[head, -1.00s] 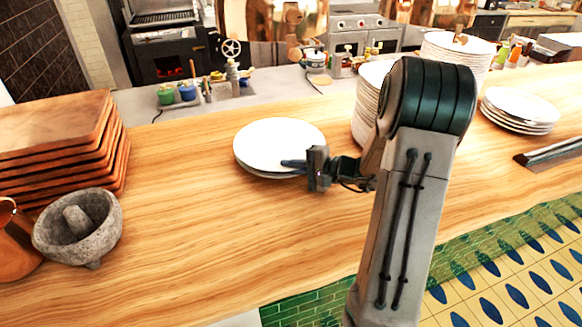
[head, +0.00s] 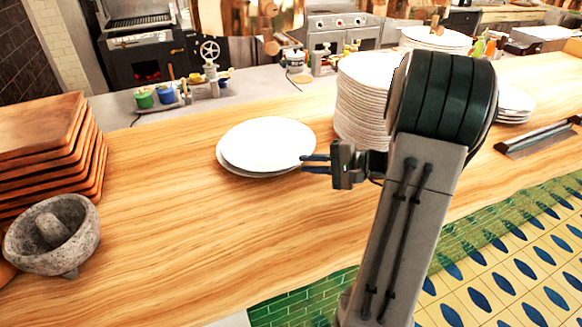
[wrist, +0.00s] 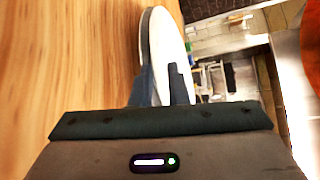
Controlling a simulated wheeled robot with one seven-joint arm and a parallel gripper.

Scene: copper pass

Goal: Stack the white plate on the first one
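Two white plates lie stacked on the wooden counter (head: 190,235). The upper plate (head: 265,140) sits slightly off-centre on the lower plate (head: 240,172), whose rim shows below it. The plates also show edge-on in the wrist view (wrist: 163,45). My gripper (head: 310,163) is at their right edge, its two fingers spread apart. The fingertips overlap the plate edge in the head view. In the wrist view my gripper (wrist: 163,78) has a finger on either side of the near rim; I cannot tell whether they touch it.
A tall plate stack (head: 362,100) stands just behind and right of my gripper. Another plate pile (head: 515,102) is farther right. Wooden boards (head: 40,145) and a stone mortar (head: 50,240) stand at left. The counter in front of the plates is clear.

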